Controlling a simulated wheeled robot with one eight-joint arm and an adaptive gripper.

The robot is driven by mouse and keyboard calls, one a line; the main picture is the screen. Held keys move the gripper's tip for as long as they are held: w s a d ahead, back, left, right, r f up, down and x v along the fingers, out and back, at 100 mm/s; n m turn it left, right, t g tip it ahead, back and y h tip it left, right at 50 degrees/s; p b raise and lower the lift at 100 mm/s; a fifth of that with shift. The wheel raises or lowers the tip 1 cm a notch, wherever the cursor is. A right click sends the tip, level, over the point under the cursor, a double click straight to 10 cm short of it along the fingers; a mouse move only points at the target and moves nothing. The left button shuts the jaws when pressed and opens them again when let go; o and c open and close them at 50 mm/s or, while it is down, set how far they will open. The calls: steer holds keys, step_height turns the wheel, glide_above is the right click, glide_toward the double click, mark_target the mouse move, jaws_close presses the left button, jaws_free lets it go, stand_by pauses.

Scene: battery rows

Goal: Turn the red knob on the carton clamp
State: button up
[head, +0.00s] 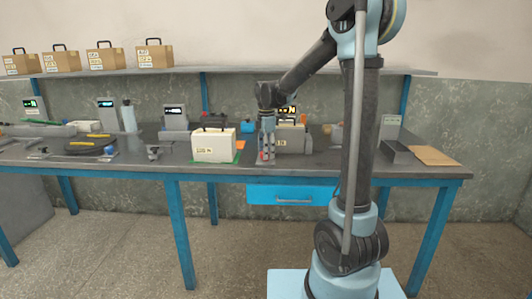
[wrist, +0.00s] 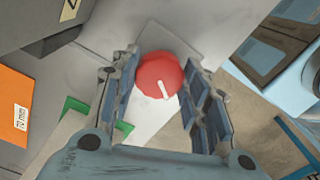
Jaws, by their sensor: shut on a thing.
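The red knob (wrist: 158,76), a round cap with a white pointer line, sits between the two fingers of my gripper (wrist: 161,68) in the wrist view. The fingers are closed around the knob's sides. The pointer line aims toward the lower right in that view. A flat grey plate of the carton clamp (wrist: 178,40) shows beyond the knob; the rest of the clamp is mostly hidden. In the head view my gripper (head: 267,148) points down at the bench near its front edge, and only a little red shows between the fingers.
A white carton (head: 213,146) stands on a green mat just left of my gripper. A grey box (head: 295,140) stands close behind to the right. An orange sheet (wrist: 14,105) lies nearby. A blue drawer (head: 285,194) hangs under the bench (head: 330,172).

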steer(key=m, duration=0.4)
steer(key=shift+m, duration=0.3)
steer(key=m, duration=0.3)
steer(key=shift+m, duration=0.3)
steer(key=m, duration=0.4)
steer(key=shift+a+m, duration=0.1)
steer(key=shift+m, duration=0.2)
steer(key=m, duration=0.3)
steer(key=shift+m, duration=0.3)
steer(key=m, duration=1.2)
steer(key=shift+a+m, duration=0.1)
steer(key=shift+m, duration=2.1)
